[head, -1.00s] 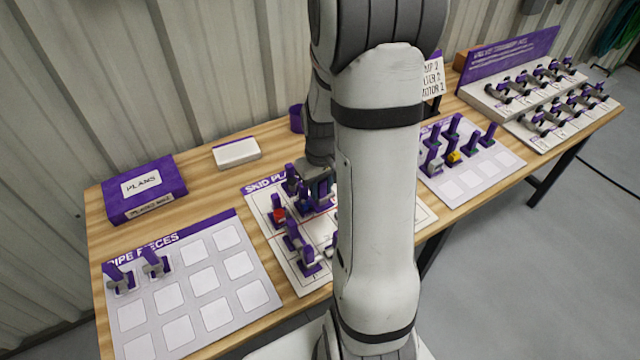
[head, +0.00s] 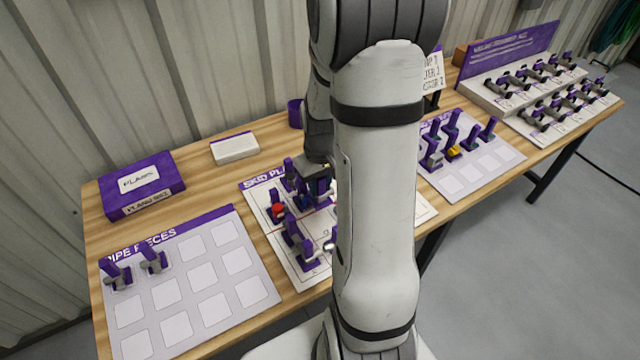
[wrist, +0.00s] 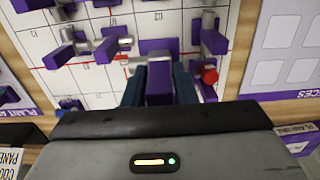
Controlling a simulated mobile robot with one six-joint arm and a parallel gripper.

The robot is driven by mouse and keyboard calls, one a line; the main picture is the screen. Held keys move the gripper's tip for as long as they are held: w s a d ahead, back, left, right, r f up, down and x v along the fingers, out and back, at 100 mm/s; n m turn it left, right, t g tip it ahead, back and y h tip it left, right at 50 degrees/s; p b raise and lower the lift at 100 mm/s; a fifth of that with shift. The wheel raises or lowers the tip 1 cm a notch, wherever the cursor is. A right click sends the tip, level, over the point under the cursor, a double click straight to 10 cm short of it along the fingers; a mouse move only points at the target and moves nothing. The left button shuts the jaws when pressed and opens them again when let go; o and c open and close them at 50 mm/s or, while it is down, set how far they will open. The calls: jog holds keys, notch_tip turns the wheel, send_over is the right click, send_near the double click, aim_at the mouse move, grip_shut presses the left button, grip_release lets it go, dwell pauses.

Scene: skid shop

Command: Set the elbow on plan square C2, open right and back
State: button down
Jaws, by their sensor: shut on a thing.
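My gripper (head: 314,188) is over the skid plan board (head: 262,180), partly behind my arm in the head view. In the wrist view its two dark fingers (wrist: 159,88) are shut on a purple block, the grip of the held elbow (wrist: 159,88). The elbow's grey ends are mostly hidden, so I cannot tell which way they open or whether it touches the board. The board's grid with red lines also shows in the wrist view (wrist: 100,80). Plan square C2 is not clearly readable.
Other purple-gripped pieces stand close around my gripper, one with a red knob (head: 277,211). The pipe pieces sheet (head: 210,310) holds two pieces at its left (head: 118,275). A second sheet (head: 500,160) with several parts lies right. A plans box (head: 142,190) stands at the back left.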

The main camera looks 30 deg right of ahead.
aim_at(320, 199)
jog(key=shift+f, duration=0.15)
jog(key=shift+f+b, duration=2.3)
jog(key=shift+f, duration=0.35)
jog(key=shift+f+b, duration=1.5)
jog(key=shift+f, duration=0.3)
jog(key=shift+f+b, duration=0.65)
jog(key=shift+f, duration=0.05)
jog(key=c, duration=1.1)
grip_release()
jog(key=shift+r, duration=0.3)
jog(key=shift+r+p, duration=0.35)
jog(key=shift+p, duration=0.05)
